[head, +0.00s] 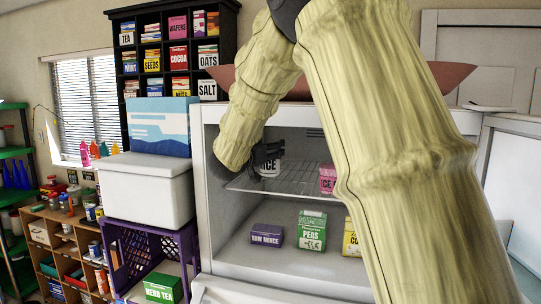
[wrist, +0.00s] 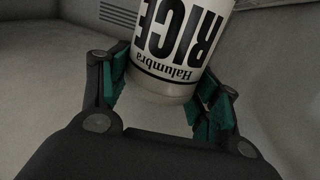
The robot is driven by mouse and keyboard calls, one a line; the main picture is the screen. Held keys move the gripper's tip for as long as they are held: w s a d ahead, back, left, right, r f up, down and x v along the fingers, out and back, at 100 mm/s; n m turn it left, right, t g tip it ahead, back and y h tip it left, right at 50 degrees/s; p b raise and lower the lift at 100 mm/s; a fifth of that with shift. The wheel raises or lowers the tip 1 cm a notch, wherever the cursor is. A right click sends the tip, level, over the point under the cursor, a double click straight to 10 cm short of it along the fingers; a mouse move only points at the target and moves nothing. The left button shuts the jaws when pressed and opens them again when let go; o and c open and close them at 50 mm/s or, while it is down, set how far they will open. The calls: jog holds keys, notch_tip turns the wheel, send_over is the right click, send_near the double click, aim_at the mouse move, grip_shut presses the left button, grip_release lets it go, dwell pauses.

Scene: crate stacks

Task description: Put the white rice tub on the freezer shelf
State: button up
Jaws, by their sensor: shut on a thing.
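The white rice tub (head: 270,169) with black lettering is inside the open freezer, at the left above the wire shelf (head: 295,183). I cannot tell whether its base touches the wires. My gripper (head: 262,157) is shut on it, partly hidden by my own arm. In the wrist view the tub (wrist: 180,38) sits between the green-padded fingers of my gripper (wrist: 165,92), and its printed label appears upside down. The right part of the shelf is hidden behind my arm.
A pink tub (head: 327,179) stands on the shelf to the right. Below are a purple mince box (head: 267,235), a green peas box (head: 312,230) and a yellow box (head: 351,238). The freezer's left wall (head: 213,190) is close to my arm. The mid-shelf looks clear.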

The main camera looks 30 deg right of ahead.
jog(key=shift+w+d+r+p, duration=0.15)
jog(key=shift+d+p, duration=0.15)
jog(key=shift+d, duration=0.1)
jog(key=shift+f+p, duration=0.35)
jog(key=shift+p, duration=0.05)
jog(key=f, duration=0.1)
jog(key=f+p, duration=0.1)
jog(key=f, duration=0.1)
jog(key=shift+w+d, duration=0.2)
jog(key=shift+w, duration=0.05)
jog(key=shift+s+a, duration=0.15)
jog(key=shift+s, duration=0.05)
jog(key=shift+f, duration=0.15)
jog(key=o, duration=1.2)
jog(key=shift+w, duration=0.1)
